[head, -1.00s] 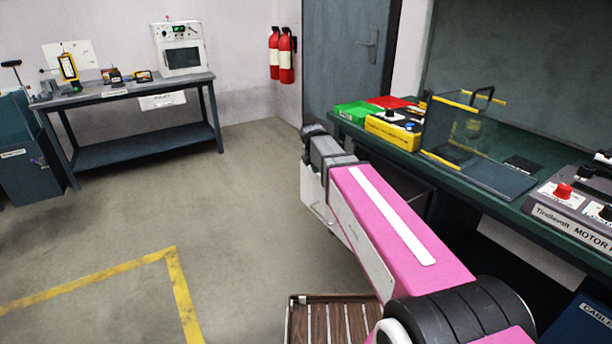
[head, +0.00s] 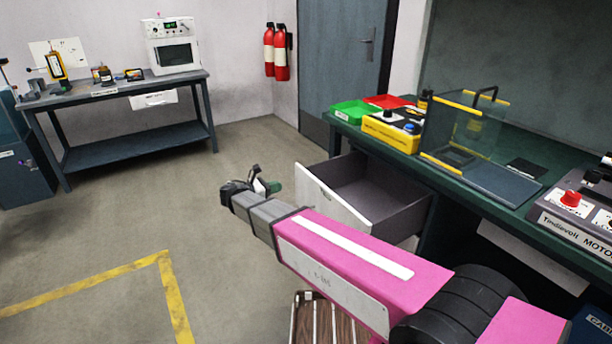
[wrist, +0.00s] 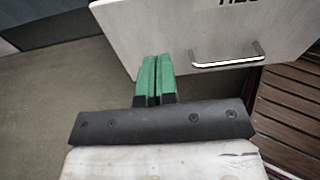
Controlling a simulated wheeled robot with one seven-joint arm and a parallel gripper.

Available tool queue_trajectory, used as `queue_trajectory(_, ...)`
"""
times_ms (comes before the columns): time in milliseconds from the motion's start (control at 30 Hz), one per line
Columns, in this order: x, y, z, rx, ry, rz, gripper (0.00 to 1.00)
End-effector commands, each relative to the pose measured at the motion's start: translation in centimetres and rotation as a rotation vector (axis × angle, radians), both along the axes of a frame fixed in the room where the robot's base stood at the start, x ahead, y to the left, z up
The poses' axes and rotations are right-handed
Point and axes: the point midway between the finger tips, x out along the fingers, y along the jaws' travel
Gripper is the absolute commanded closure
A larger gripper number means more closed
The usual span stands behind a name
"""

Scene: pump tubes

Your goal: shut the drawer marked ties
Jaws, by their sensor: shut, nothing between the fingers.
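A drawer stands pulled out from under the green bench, its white front (head: 330,200) facing left and its grey inside (head: 372,190) visible and seemingly empty. In the wrist view the white drawer front (wrist: 205,32) fills the top right, with a metal bar handle (wrist: 228,58). Black lettering on it is cut off by the top edge, so I cannot read it fully. My gripper (head: 268,187) is just left of the drawer front, its green fingers shut and empty. In the wrist view the fingers (wrist: 157,62) point at the front's lower left part, left of the handle; contact is unclear.
The green bench (head: 520,215) carries a yellow control box (head: 390,132), trays, a clear guard (head: 455,130) and a motor panel (head: 580,212). A brown slatted surface (head: 335,322) lies low below my arm. Open floor (head: 150,220) is on the left.

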Motion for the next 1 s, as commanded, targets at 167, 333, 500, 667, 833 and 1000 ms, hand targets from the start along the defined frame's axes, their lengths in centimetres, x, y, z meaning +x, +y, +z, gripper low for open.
queue_trajectory(167,-1.3,2.6,0.1,-0.084,-0.094,0.036,1.00)
queue_trajectory(333,-1.1,2.3,0.2,-0.097,-0.111,0.040,1.00)
queue_trajectory(500,0.3,0.1,0.2,-0.096,-0.109,0.038,1.00)
queue_trajectory(667,2.0,-2.4,0.2,-0.095,-0.108,0.038,1.00)
queue_trajectory(833,3.8,-5.0,0.2,-0.095,-0.107,0.039,1.00)
queue_trajectory(1000,5.2,-7.1,0.2,-0.095,-0.107,0.039,1.00)
